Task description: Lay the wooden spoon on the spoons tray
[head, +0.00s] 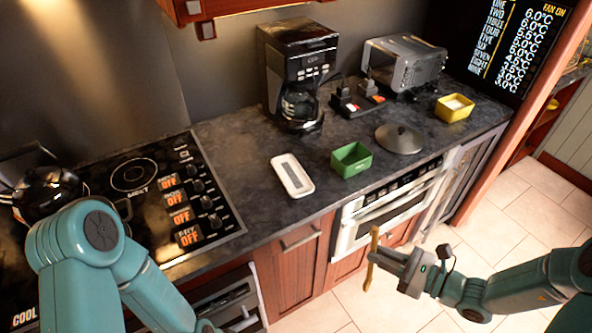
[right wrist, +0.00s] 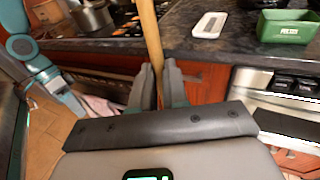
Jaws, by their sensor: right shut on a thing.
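The wooden spoon (head: 374,240) is upright in my right gripper (head: 378,257), in front of the counter and over the floor. In the right wrist view the spoon's handle (right wrist: 151,38) rises from between the shut fingers (right wrist: 157,88) and runs out of the top; its bowl is not clear to see. The spoons tray (head: 292,175) is a small white oblong tray lying on the counter, left of the green box, with a dark strip of marking. It also shows in the right wrist view (right wrist: 209,25). My left arm comes in at lower left; its gripper is out of view.
A green box (head: 351,160) stands right of the tray. Behind are a coffee maker (head: 298,75), a toaster (head: 403,65), a round lid (head: 399,138) and a yellow box (head: 455,107). The stove (head: 150,195) with a kettle is left. Counter around the tray is clear.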

